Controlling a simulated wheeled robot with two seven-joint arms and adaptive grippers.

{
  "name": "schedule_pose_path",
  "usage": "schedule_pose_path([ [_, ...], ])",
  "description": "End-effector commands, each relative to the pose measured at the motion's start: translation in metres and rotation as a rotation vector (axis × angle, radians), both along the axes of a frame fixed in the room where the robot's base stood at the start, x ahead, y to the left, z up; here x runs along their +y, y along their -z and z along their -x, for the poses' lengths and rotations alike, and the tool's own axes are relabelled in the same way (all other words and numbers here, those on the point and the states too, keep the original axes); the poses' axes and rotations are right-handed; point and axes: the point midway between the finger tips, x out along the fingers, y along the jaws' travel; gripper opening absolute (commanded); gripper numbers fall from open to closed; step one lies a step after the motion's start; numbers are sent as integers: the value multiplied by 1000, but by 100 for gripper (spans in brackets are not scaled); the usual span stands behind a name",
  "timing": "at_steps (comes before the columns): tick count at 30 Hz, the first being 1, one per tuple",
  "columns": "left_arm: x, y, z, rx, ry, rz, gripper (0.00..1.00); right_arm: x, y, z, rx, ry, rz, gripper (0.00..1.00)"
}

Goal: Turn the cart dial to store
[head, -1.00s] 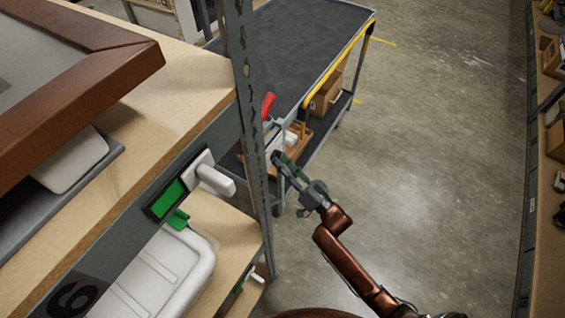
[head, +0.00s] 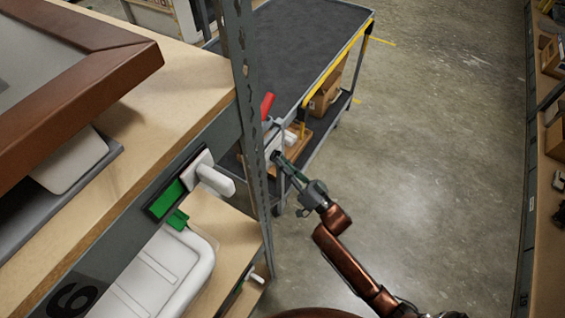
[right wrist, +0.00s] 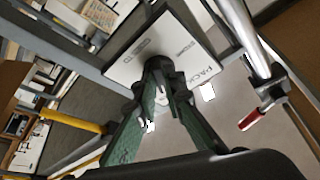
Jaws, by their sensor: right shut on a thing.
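The cart (head: 305,40) stands beyond the shelf post, with a dark top and a yellow edge bar. On its near end is a white dial plate (head: 271,145), which also shows in the right wrist view (right wrist: 187,30). The plate carries printed words; PACK and what looks like STORE are readable. The dark dial knob (right wrist: 158,64) sits on the plate. My right gripper (head: 278,157) has its green fingers closed around the knob. The fingers hide much of the knob, so I cannot tell which word it points at. My left gripper is not in view.
A red-handled lever (head: 268,105) stands beside the plate. A grey shelf post (head: 250,130) rises left of the gripper. The shelf (head: 195,85) at left holds a brown frame (head: 110,75). Cardboard boxes (head: 325,97) sit on the cart's lower deck. The floor at right is clear.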

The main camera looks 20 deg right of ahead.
Motion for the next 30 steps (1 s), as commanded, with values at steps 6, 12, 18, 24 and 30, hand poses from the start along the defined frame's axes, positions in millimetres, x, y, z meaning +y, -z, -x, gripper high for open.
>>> schedule_pose_path([
  [6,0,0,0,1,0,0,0,0,1,0,-37,-1,51,0],
  [12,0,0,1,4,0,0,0,-1,2,-1,-119,-2,156,0],
  [18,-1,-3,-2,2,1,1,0,-4,3,-3,-231,-2,302,0],
  [24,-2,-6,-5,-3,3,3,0,-5,3,-4,-348,-3,452,0],
  [30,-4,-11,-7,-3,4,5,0,-7,3,-6,-466,-3,602,0],
])
